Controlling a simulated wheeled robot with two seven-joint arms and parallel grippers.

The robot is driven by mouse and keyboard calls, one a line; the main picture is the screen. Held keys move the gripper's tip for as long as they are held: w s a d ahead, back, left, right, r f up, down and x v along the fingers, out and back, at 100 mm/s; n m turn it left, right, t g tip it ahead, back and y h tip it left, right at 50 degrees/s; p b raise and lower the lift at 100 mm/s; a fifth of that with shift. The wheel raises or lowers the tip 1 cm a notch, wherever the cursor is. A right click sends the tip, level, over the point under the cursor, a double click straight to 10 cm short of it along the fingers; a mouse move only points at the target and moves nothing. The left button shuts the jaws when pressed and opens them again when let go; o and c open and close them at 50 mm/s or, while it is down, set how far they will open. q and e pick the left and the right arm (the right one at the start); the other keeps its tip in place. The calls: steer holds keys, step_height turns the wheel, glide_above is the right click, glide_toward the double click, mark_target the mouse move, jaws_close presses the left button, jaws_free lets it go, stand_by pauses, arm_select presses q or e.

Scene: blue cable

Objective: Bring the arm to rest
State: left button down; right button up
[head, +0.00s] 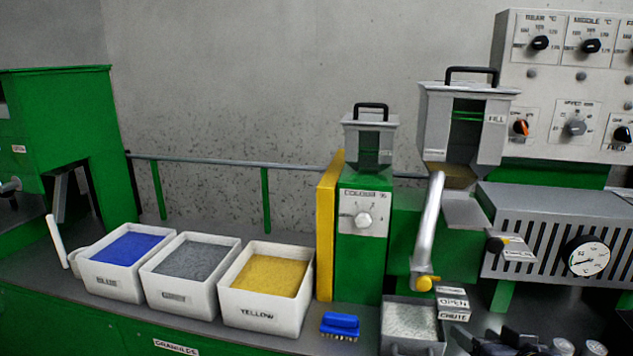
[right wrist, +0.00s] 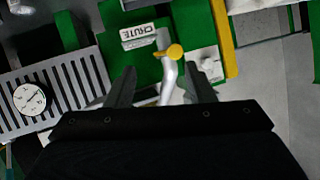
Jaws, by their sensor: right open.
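My right gripper (right wrist: 160,72) is open; its two dark fingers stand apart in the right wrist view. Dark parts of my right arm and gripper (head: 510,344) show at the bottom right edge of the head view. A silver lever (head: 430,225) with a yellow knob hangs at the front of the machine. In the right wrist view the lever (right wrist: 167,80) appears between and beyond the fingers, and I see no contact. My left gripper is not in view.
White bins of blue (head: 112,282), grey (head: 180,301) and yellow (head: 263,313) granules stand on the bench at left. A blue brush (head: 340,326) lies beside a grey tray (head: 412,348) of pale granules. A slotted grey housing (head: 535,235) with a gauge stands at right.

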steer(key=s+a+f+g+y+p, duration=0.1)
steer(key=s+a+f+g, duration=0.25)
steer(key=s, duration=0.45)
steer(key=s+a+f+g+y+p, duration=0.1)
steer(key=s+a+f+g+y, duration=0.25)
steer(key=s, duration=0.55)
step_height(320, 180, up, 17)
steer(key=h+p, duration=0.1)
steer(key=p, duration=1.6)
steer(key=shift+w+d+f+g+h, duration=0.15)
steer(key=shift+w+d+g+h, duration=0.2)
steer(key=shift+d, duration=0.1)
